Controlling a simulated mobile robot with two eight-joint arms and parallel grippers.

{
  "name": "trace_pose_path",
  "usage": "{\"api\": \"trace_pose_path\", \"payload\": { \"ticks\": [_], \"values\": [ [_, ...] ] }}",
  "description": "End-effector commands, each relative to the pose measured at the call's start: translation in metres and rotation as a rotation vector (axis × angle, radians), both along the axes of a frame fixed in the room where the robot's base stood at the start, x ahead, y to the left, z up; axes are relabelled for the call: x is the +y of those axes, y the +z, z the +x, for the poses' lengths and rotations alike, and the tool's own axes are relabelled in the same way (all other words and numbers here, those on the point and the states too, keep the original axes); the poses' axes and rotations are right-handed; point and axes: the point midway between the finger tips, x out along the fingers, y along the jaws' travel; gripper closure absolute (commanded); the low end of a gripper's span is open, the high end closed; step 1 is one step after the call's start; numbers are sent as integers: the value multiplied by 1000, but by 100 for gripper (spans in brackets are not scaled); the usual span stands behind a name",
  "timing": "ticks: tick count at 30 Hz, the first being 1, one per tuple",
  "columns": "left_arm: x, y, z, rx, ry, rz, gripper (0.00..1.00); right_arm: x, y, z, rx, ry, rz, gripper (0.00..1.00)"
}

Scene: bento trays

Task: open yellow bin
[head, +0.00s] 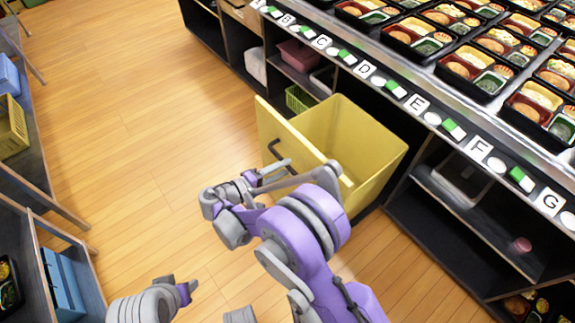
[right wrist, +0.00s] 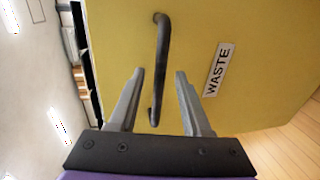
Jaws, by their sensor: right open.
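The yellow bin (head: 375,140) is a pull-out drawer in the counter, and in the head view it stands drawn out over the floor. Its inside shows no contents. In the right wrist view its front (right wrist: 265,70) carries a WASTE label (right wrist: 218,70) and a dark bar handle (right wrist: 163,55). My right gripper (head: 277,173) is at the bin's front, by the handle. In the wrist view this gripper (right wrist: 160,72) is open, and the handle shows between its fingers without visible grip. Part of my left arm shows at the bottom left; its jaws cannot be made out.
The counter (head: 440,88) holds rows of bento trays (head: 475,72) and lettered labels. Open shelves (head: 470,215) lie beneath it. A green basket (head: 298,98) sits behind the bin. Shelves with a yellow crate (head: 12,130) and blue bins line the left. The wooden floor between is clear.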

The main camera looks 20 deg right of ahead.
Motion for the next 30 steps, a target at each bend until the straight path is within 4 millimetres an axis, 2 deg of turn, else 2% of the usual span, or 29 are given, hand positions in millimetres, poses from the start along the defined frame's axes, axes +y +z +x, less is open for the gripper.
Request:
{"api": "trace_pose_path", "payload": {
  "ticks": [1,6,12,17,30],
  "values": [
    [0,4,0,-1,0,0,50,11,4,-4,0,4,1,52],
    [0,10,-1,-3,0,0,50,43,11,-17,0,4,1,52],
    [0,14,-2,-4,0,0,50,68,16,-27,0,2,1,52],
    [0,14,-2,-4,0,0,50,73,17,-30,0,-1,0,52],
    [0,14,-2,-4,0,0,50,73,17,-30,0,0,0,52]
  ]
}}
